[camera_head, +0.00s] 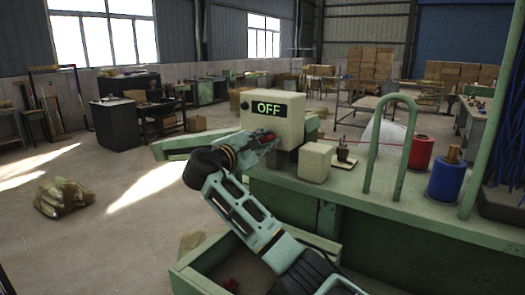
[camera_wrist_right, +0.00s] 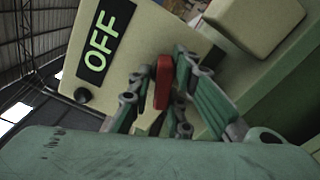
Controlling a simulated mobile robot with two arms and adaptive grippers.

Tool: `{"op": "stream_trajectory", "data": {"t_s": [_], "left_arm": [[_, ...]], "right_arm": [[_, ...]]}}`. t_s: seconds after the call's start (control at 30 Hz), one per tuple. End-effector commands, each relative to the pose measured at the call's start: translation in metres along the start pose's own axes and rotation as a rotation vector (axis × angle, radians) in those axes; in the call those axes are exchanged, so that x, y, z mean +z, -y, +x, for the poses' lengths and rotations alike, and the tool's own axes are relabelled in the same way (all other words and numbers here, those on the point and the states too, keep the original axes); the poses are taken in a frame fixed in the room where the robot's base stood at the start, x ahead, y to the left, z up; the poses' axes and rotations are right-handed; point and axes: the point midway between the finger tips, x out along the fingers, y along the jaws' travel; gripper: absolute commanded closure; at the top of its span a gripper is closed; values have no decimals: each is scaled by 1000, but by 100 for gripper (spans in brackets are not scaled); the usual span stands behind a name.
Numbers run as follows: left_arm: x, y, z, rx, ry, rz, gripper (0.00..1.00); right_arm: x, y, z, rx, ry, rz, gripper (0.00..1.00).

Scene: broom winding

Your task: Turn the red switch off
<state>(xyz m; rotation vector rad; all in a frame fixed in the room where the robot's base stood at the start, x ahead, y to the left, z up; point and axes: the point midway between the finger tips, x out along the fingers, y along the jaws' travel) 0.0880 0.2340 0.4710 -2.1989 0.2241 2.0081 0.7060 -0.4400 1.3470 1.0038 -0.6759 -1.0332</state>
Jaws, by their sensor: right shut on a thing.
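A cream control box (camera_head: 287,128) stands on the green machine bench, with a black display (camera_head: 268,108) that reads OFF in green letters. The display also shows in the right wrist view (camera_wrist_right: 105,40), tilted. The red switch (camera_wrist_right: 164,82) is on the box face, between the fingers of my right gripper (camera_wrist_right: 163,95). The right gripper is shut on the switch. My left gripper is not in view.
A smaller cream block (camera_head: 315,162) sits beside the box on the green bench (camera_head: 390,190). Green hoop rails (camera_head: 411,120), a red cylinder (camera_head: 421,153) and a blue cylinder (camera_head: 446,181) stand to the right.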

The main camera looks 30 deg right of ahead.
Motion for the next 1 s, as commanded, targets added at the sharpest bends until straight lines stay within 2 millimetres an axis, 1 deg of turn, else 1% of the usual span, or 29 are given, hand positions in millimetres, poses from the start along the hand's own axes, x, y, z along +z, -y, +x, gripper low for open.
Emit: {"op": "stream_trajectory", "data": {"t_s": [0.03,0.2,0.4,0.7,1.0], "left_arm": [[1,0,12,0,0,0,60],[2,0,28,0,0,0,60],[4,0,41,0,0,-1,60],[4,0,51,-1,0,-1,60],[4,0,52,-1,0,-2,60]], "right_arm": [[-7,16,0,-22,-4,34,100],[-7,15,-1,-23,-3,174,100],[-7,14,0,-23,-3,303,100],[-6,12,0,-23,0,408,100],[-6,10,0,-22,-1,430,100]]}}
